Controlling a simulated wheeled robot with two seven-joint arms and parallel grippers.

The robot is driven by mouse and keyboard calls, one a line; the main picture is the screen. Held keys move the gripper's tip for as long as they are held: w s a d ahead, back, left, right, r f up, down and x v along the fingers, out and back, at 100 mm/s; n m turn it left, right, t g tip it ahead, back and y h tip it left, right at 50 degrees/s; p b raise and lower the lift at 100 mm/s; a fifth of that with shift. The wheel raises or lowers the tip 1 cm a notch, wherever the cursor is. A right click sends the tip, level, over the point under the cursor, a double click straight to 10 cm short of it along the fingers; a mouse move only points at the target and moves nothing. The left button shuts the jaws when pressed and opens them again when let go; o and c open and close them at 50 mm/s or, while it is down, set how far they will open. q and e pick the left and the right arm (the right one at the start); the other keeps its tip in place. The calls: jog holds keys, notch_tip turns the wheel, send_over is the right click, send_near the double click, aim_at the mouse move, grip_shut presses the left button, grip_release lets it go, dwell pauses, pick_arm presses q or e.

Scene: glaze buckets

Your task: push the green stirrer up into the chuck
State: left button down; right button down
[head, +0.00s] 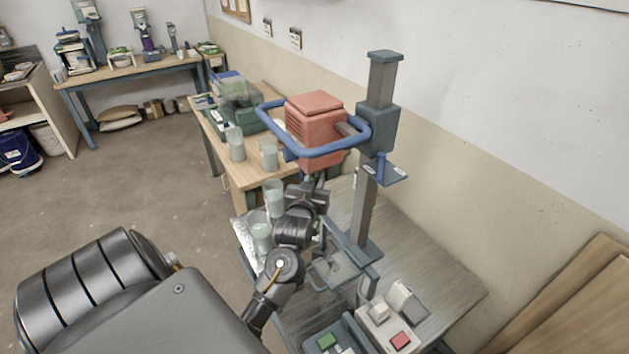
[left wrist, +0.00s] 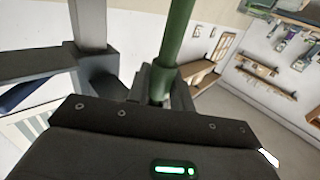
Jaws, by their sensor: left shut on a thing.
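My left gripper (head: 314,188) is raised directly below the red motor head (head: 315,125) of the mixer stand. In the left wrist view its dark fingers (left wrist: 160,85) are shut around the green stirrer (left wrist: 178,35). The stirrer's shaft runs up out of the top of that view, slightly tilted in the picture. In the head view my gripper and the motor head hide most of the stirrer. I cannot make out the chuck, or whether the shaft touches it. My right gripper is not in view.
A blue ring guard (head: 322,150) surrounds the motor head, beside the grey column (head: 363,205). Several pale cups, including one (head: 274,197), stand close left of my gripper. A control box with a red button (head: 400,340) sits at the front. The floor left is clear.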

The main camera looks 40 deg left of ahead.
pick_arm(q)
jog(key=c, duration=1.1)
grip_release()
jog(key=shift+c, duration=0.2)
jog(key=shift+s+d+f, duration=0.1)
jog(key=shift+s+d, duration=0.05)
jog(key=shift+s, duration=0.1)
jog(key=b+v, duration=0.3)
jog(key=v, duration=0.7)
jog(key=shift+s+b, duration=0.2)
jog(key=shift+b, duration=0.2)
